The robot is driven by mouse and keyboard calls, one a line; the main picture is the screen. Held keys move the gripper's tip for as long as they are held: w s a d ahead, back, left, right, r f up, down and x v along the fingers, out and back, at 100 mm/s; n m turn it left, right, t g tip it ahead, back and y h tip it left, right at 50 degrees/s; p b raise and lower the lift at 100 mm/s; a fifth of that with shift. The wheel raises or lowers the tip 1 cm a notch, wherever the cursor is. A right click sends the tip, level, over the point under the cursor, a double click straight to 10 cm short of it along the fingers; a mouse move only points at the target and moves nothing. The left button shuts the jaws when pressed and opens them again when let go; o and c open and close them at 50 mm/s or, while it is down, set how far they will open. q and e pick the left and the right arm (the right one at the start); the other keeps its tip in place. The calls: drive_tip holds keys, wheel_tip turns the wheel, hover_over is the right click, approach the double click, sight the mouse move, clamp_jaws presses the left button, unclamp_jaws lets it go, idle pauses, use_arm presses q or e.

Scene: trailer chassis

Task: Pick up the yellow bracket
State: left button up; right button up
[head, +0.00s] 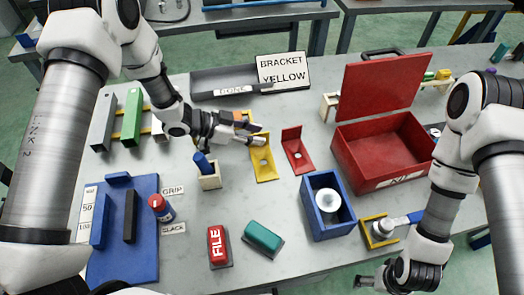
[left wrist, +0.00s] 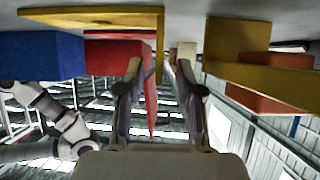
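The yellow bracket (head: 264,166) is an L-shaped piece with a hole in its flat part, on the grey table beside a red bracket (head: 297,152). My left gripper (head: 256,134) is at the bracket's far end and partly covers it. In the left wrist view, my left gripper's (left wrist: 159,72) fingers stand apart, and the yellow bracket's (left wrist: 160,42) upright edge shows between them. I cannot tell whether they touch it.
A sign (head: 283,70) reads "BRACKET YELLOW", beside a dark grey tray (head: 215,82). A red box (head: 376,165) and blue bin (head: 318,232) stand to the right. A small holder (head: 208,181) with a blue piece stands close left of the bracket.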

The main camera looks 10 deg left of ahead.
use_arm(q)
drive_tip(key=shift+w+d+f, duration=0.1)
drive_tip(key=shift+w+d, duration=0.05)
drive_tip(key=shift+d, duration=0.05)
clamp_jaws()
